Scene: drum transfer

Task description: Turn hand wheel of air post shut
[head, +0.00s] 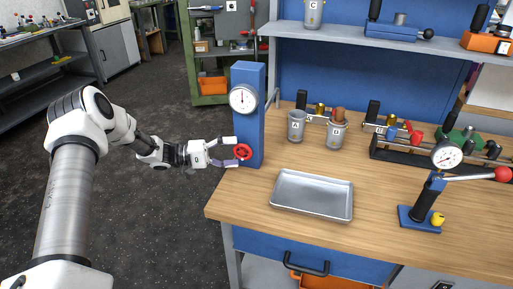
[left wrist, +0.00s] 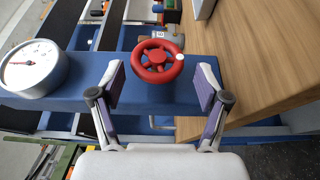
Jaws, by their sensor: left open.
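The air post (head: 249,128) is a blue upright column at the left end of the bench, with a round white dial gauge (head: 243,99) near its top. A red hand wheel (head: 243,152) is on its front, below the gauge. In the left wrist view the red hand wheel (left wrist: 157,61) shows whole, with a pale knob on its rim, and the gauge (left wrist: 33,67) is at the left. My left gripper (head: 237,151) is open at the wheel. Its two purple-padded fingers (left wrist: 161,87) stand apart on either side of the wheel, with gaps visible. My right gripper is out of view.
A metal tray (head: 311,210) lies on the wooden bench right of the post. Cups A (head: 296,126) and B (head: 336,137) stand behind it. A blue-based gauge press (head: 428,205) with a red-knobbed lever stands at the right. Open floor lies left of the bench.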

